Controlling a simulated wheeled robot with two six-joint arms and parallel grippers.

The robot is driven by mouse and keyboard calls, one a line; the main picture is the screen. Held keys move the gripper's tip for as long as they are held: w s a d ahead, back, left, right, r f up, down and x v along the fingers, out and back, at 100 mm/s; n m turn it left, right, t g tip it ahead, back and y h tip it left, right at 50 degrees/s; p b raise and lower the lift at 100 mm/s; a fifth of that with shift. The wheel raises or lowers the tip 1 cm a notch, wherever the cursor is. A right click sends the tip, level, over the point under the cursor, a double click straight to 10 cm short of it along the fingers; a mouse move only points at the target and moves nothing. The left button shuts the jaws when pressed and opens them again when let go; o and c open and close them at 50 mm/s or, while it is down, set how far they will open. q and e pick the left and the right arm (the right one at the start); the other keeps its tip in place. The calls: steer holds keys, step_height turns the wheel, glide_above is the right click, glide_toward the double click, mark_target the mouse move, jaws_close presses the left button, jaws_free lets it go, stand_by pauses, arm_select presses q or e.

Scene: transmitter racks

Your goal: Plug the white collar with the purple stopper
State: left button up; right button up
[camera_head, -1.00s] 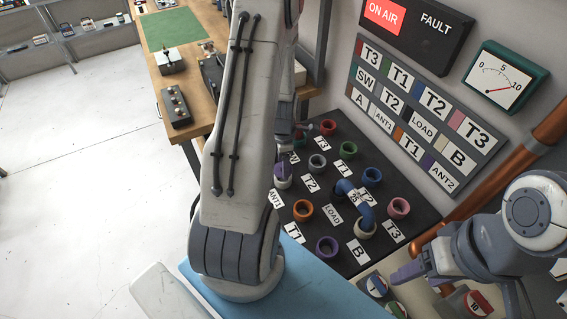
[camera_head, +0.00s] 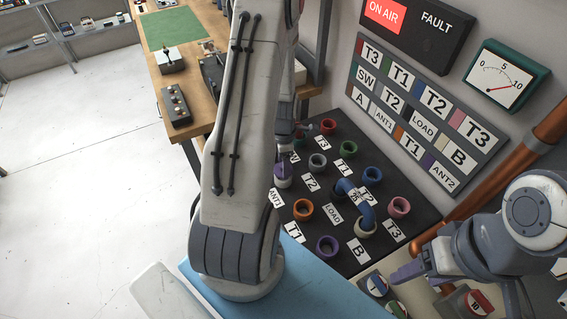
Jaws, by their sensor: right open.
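The white collar (camera_head: 283,183) stands on the dark panel, partly hidden behind my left arm. The purple stopper (camera_head: 284,171) is upright at its mouth; I cannot tell how deep it sits. My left gripper (camera_head: 287,146) is above them, mostly hidden behind the arm, so its fingers cannot be read. My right gripper (camera_head: 400,274) is open and empty at the lower right, apart from the collars.
A blue curved link (camera_head: 350,189) arches over the panel. A copper pipe (camera_head: 520,165) runs along the wall.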

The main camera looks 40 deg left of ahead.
arm_select(q)
steer(key=shift+f+b, duration=0.8)
steer(key=shift+f, duration=0.35)
steer(key=o, duration=1.3)
steer(key=shift+r, duration=0.1)
step_height(320, 180, up, 10)
steer(key=shift+r+b, duration=0.2)
steer(key=shift+b, duration=0.5)
